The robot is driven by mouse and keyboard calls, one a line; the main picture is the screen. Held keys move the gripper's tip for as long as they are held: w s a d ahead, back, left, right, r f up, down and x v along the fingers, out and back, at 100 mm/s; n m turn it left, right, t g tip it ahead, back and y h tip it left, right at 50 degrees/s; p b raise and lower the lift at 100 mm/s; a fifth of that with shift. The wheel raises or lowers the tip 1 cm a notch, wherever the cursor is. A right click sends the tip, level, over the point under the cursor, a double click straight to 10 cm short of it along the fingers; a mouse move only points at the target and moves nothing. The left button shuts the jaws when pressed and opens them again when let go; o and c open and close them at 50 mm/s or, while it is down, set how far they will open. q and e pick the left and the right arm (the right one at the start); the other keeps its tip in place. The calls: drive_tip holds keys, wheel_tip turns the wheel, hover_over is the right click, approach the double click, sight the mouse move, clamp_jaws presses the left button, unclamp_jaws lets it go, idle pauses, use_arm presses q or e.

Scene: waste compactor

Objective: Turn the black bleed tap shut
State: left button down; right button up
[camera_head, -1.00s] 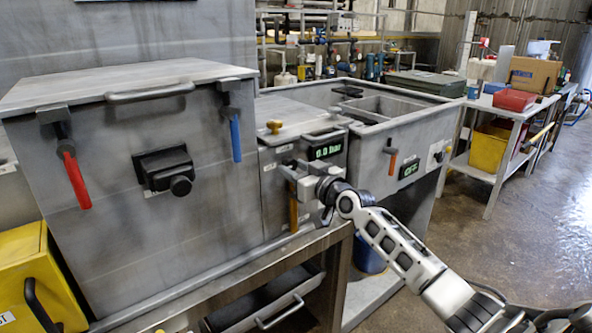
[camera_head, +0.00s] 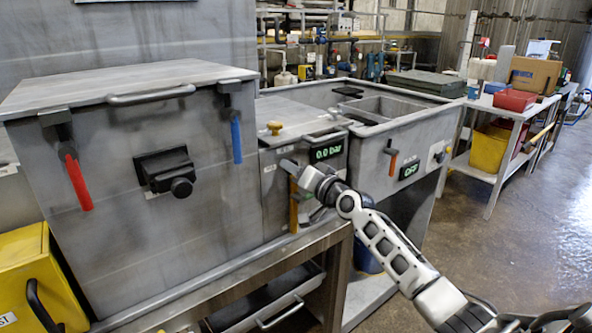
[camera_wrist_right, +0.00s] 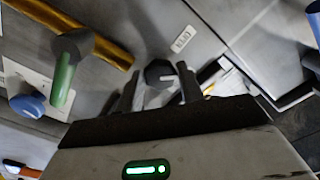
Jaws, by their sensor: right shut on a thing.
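The black bleed tap (camera_wrist_right: 159,73) is a small dark knob on the grey panel in the right wrist view. It sits between the fingers of my right gripper (camera_wrist_right: 158,90), which is shut on it. A small label (camera_wrist_right: 183,38) is on the panel just beyond the tap. In the head view my right gripper (camera_head: 290,168) is at the front of the small middle unit (camera_head: 275,195), below its display, and it hides the tap. My left gripper is not in view.
The display (camera_head: 326,153) above my gripper reads 0.0 bar. A brass-coloured bar (camera_wrist_right: 75,30), a green handle (camera_wrist_right: 62,78) and a blue knob (camera_wrist_right: 27,105) are near the gripper. Red (camera_head: 76,180) and blue (camera_head: 236,138) levers hang on the large box at left.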

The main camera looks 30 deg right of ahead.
drive_tip(key=shift+r+m+p, duration=0.1)
drive_tip(key=shift+m+p, duration=0.9)
drive_tip(key=shift+m, duration=3.4)
drive_tip(key=o, duration=1)
drive_tip(key=shift+s, duration=0.1)
drive_tip(key=s+d+b, duration=0.1)
drive_tip(key=s, duration=1.4)
drive_tip(key=shift+s, duration=0.4)
